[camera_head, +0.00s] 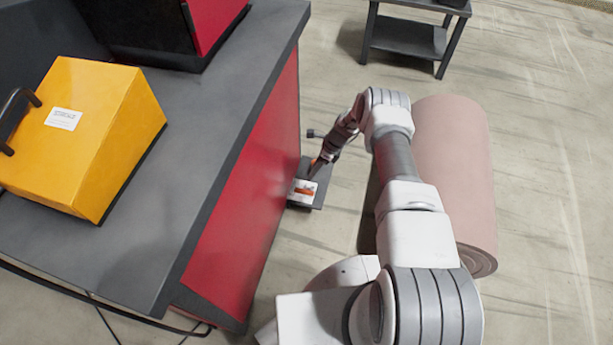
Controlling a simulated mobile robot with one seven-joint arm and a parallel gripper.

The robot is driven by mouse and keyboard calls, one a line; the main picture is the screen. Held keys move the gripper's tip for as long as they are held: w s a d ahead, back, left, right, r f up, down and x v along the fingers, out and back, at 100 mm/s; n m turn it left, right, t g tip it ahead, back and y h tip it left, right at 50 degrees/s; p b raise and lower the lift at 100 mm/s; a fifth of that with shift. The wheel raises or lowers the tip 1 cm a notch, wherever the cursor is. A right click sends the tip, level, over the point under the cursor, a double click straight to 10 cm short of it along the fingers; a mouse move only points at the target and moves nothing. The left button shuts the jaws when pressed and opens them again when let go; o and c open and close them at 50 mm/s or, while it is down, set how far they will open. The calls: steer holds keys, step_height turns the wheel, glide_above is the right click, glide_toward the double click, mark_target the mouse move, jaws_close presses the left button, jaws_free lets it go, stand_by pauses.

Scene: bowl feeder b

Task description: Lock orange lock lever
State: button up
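A small orange lever (303,191) lies on a pale plate on a dark ledge (318,196) that sticks out from the red side of the bench. My gripper (315,170) is at the end of my arm, just above and right of the lever. Its fingertips are tiny and partly merge with the orange parts, so I cannot tell whether they touch the lever or are open or shut. A dark knob (312,133) shows beyond the gripper.
A grey-topped bench (215,110) with red sides fills the left, bearing a yellow box (85,135) with a black handle and a red and black box (205,30). A pink roll (455,170) lies right of my arm. A dark side table (410,38) stands at the back. The floor at far right is clear.

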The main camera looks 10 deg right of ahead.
steer(key=p+v, duration=0.2)
steer(key=v, duration=0.7)
steer(key=shift+d, duration=0.1)
